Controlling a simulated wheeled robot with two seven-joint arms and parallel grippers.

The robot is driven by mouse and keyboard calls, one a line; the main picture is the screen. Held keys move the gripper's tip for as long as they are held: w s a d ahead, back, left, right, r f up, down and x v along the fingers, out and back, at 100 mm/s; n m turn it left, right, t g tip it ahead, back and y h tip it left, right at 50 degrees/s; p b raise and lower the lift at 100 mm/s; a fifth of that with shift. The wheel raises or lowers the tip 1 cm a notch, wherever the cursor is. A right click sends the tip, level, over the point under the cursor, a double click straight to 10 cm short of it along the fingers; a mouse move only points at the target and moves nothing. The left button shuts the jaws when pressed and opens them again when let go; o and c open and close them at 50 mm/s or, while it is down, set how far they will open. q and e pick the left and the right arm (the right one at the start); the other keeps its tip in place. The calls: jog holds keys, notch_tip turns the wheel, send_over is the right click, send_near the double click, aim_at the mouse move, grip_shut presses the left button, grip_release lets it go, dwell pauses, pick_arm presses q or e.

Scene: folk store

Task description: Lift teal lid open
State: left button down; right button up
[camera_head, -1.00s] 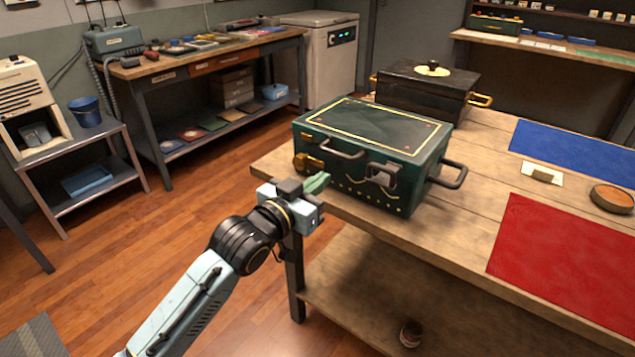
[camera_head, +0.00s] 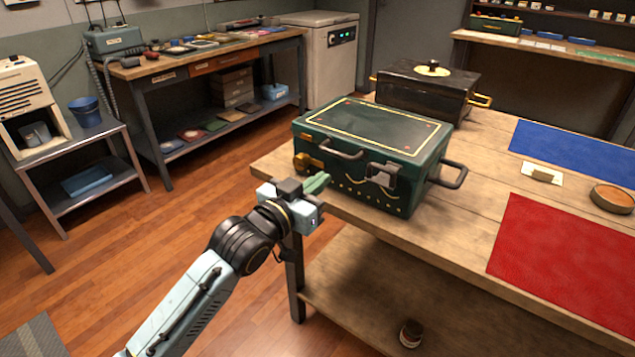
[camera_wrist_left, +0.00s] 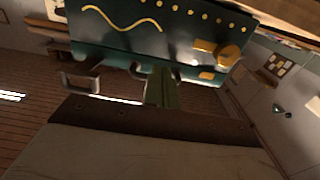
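The teal box (camera_head: 415,190) stands on the wooden table at its near left corner. Its teal lid (camera_head: 375,125), dark on top with a yellow border line, is down. A grey handle (camera_head: 340,152) and a latch (camera_head: 382,175) are on the front, with a gold fitting (camera_head: 307,162) at the left corner. My left gripper (camera_head: 317,183) is in front of the box's left end, its green fingers together and seemingly empty. In the left wrist view these fingers (camera_wrist_left: 160,88) point at the box front (camera_wrist_left: 120,30), near a handle; contact cannot be judged. My right gripper is out of view.
A black box (camera_head: 425,95) with gold handles stands behind the teal box. Blue (camera_head: 575,150) and red (camera_head: 570,260) mats, a small block on a card (camera_head: 542,174) and a round dish (camera_head: 611,198) lie to the right. Floor is open at left.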

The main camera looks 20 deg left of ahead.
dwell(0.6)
pick_arm(q)
jog(key=shift+w, duration=0.1)
jog(key=shift+x, duration=3.25)
jog(key=shift+s+a+p, duration=0.1)
jog(key=shift+s+p, duration=0.25)
jog(key=shift+p, duration=0.1)
